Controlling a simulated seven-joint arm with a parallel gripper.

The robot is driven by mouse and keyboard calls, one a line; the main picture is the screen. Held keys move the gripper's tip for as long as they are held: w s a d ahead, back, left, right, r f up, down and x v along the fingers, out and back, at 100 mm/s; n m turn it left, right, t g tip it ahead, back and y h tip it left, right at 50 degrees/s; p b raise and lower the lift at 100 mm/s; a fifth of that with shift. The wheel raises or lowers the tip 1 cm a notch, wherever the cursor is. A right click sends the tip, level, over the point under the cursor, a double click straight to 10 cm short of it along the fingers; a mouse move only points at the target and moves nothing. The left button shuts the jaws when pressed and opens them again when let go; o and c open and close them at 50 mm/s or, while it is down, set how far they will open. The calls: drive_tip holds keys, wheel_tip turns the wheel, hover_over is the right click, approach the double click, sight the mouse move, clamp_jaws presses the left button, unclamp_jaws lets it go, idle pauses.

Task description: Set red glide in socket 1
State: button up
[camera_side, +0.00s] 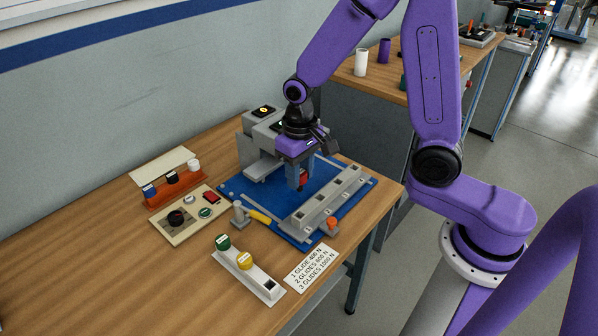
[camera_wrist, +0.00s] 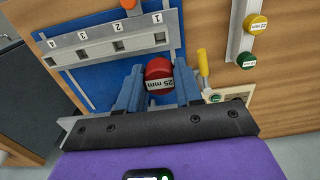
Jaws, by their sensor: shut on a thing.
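My gripper (camera_side: 300,182) is shut on the red glide (camera_wrist: 158,70), which shows a white "25 mm" label between the two blue fingers in the wrist view. The red glide also shows in the side view (camera_side: 304,177), held over the blue base plate. The grey socket rail (camera_wrist: 90,53) carries a row of square holes numbered 1 to 4. Socket 1 (camera_wrist: 160,37) is the rightmost in the wrist view and looks empty. The glide is apart from the rail, on its near side in the wrist view. The glide's lower end is hard to make out.
A white rack (camera_side: 262,284) holds a green glide (camera_side: 223,242) and a yellow glide (camera_side: 244,260), with one empty hole. An orange knob (camera_side: 332,222) stands beside the rail. A grey machine (camera_side: 262,140) stands behind.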

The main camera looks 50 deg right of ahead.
sight(300, 191)
drive_tip(key=shift+f, duration=2.85)
drive_tip(key=shift+f, duration=2.05)
drive_tip(key=o, duration=1.1)
drive_tip(key=shift+c, duration=0.2)
wheel_tip(300, 191, up, 17)
drive_tip(key=shift+r, duration=0.2)
